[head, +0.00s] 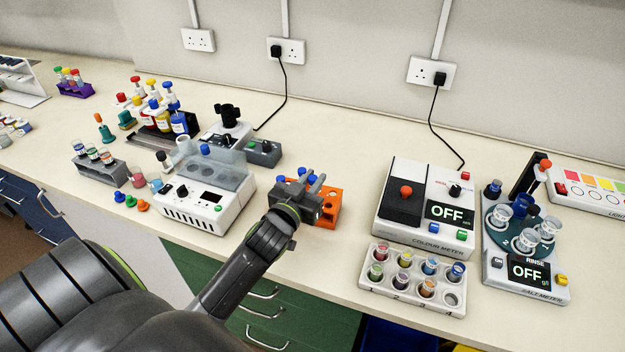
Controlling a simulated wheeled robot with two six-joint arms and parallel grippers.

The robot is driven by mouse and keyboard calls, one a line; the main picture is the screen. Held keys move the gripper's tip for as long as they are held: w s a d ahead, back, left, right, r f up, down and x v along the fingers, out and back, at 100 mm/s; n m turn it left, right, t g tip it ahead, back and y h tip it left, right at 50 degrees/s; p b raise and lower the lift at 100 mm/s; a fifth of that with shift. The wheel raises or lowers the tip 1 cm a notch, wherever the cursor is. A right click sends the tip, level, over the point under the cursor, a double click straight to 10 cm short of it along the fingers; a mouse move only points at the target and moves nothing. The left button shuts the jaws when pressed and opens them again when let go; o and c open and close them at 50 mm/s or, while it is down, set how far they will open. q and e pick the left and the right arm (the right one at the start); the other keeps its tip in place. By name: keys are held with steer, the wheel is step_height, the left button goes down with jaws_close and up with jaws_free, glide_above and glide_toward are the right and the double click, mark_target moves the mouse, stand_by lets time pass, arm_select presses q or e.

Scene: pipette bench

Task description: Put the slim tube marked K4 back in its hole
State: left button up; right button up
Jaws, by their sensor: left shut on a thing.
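An orange rack (329,207) stands near the bench's front edge, mid-picture, partly covered by my left gripper. My left gripper (305,190) comes in from the front left, at the rack's left side, and is shut on a slim tube. Blue caps (312,179) show at the gripper and the rack. The gripper hides most of the tubes, and I cannot tell which cap belongs to the held tube. No K4 mark is readable, and the rack's holes are mostly hidden. My right gripper is not in view.
A white machine with a clear lid (208,198) stands close left of the rack. The colour meter (420,235) is to the right, with a white cup tray (412,297) before it. The salt meter (528,285) is far right. Bare bench lies between rack and colour meter.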

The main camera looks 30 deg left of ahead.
arm_select(q)
steer(key=shift+f+b, duration=0.8)
steer(key=shift+f, duration=0.2)
steer(key=o, duration=0.9)
steer(key=shift+s, duration=0.25)
steer(key=shift+s+d+r+b, duration=0.1)
steer(key=shift+s+d+b, duration=0.4)
steer(key=shift+s, duration=2.3)
steer(key=shift+s+d+r+b, duration=0.15)
steer(key=shift+s+b, duration=0.7)
steer(key=shift+s, duration=1.95)
steer(key=shift+s+d+f+b, duration=0.1)
steer(key=shift+s+d+b, duration=0.4)
steer(key=shift+s, duration=2.3)
steer(key=shift+a, duration=0.1)
